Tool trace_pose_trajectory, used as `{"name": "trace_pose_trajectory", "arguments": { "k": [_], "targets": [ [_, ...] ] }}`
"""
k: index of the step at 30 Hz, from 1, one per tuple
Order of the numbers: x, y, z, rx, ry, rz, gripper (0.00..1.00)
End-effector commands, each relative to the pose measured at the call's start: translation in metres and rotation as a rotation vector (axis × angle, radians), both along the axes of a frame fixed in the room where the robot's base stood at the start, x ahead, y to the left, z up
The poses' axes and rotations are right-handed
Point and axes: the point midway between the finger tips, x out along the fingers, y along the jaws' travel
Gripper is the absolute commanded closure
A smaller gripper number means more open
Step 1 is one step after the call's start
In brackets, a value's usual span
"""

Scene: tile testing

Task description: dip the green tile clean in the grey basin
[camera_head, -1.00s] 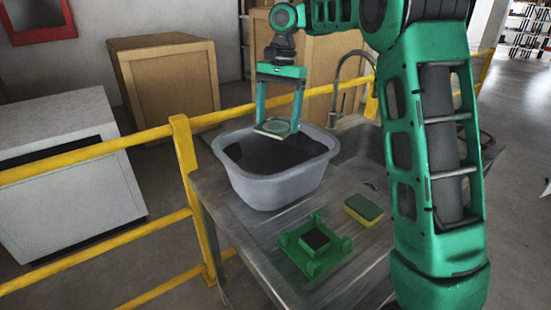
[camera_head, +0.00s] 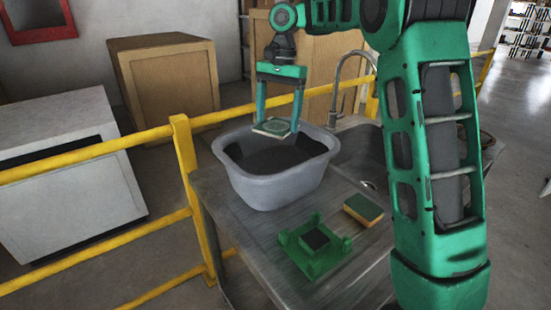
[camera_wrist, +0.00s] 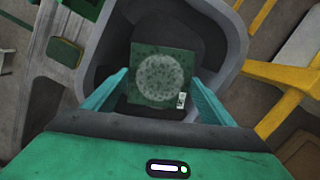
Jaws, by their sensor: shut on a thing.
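The green tile (camera_head: 273,127) is held in my gripper (camera_head: 275,118) above the grey basin (camera_head: 278,188). In the wrist view the tile (camera_wrist: 160,78) is dark green and speckled, with a pale round patch in its middle and a small white label at its lower right corner. My gripper (camera_wrist: 158,98) is shut on the tile's two sides. The basin (camera_wrist: 232,50) lies below it, with dark contents. The tile is clear of the basin's walls, near the height of the far rim or a little above. Its underside is hidden.
A green fixture (camera_head: 318,262) with a dark square block stands on the metal table (camera_head: 215,200) in front of the basin. A sponge (camera_head: 363,209) lies to its right. A tap (camera_head: 345,70) rises behind, beside a sink. A yellow rail (camera_head: 85,152) runs along the left.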

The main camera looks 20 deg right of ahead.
Motion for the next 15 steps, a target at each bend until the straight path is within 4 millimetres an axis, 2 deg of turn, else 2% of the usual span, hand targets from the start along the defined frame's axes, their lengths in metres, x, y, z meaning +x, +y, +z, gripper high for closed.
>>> {"name": "trace_pose_trajectory", "arguments": {
  "k": [15],
  "targets": [
    [0.0, -0.001, 0.037, 0.0, -0.003, -0.001, 0.6]
  ]
}}
